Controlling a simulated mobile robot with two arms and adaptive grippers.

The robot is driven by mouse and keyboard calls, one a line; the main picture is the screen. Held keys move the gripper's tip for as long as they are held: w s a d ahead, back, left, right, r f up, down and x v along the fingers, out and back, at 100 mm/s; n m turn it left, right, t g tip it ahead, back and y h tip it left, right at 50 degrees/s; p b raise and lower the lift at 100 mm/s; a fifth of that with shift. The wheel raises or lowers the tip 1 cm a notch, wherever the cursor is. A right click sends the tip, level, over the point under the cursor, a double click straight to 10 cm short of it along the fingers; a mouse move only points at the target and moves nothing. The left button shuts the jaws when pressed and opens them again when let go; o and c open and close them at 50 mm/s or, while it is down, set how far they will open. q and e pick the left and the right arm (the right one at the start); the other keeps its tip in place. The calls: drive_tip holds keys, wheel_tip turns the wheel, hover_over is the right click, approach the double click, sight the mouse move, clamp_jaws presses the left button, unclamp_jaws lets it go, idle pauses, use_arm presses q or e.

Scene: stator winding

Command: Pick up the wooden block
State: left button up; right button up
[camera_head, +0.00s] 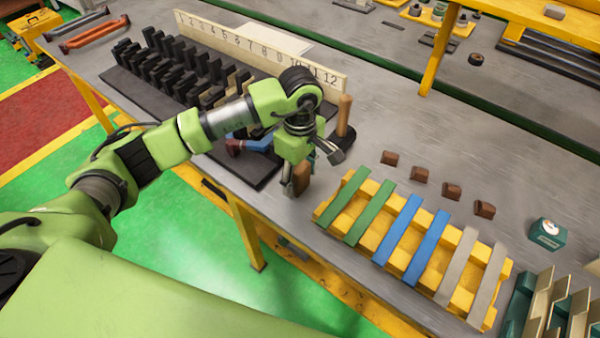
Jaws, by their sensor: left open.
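Several small brown wooden blocks stand in a row on the grey bench, behind the yellow rack: one (390,158), a second (420,174), then others (452,191) to the right. My left gripper (312,172) is low over the bench, left of the row, and is open. A brown wooden piece (301,178) shows at its fingers. The fingers partly hide it, and I cannot tell whether they touch it. My right gripper is not in view.
The yellow rack (357,222) carries green, blue and grey strips. A teal box (547,235) stands at right. The bench behind the block row is clear.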

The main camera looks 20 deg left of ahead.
use_arm(q)
drive_tip(key=shift+f, duration=1)
clamp_jaws()
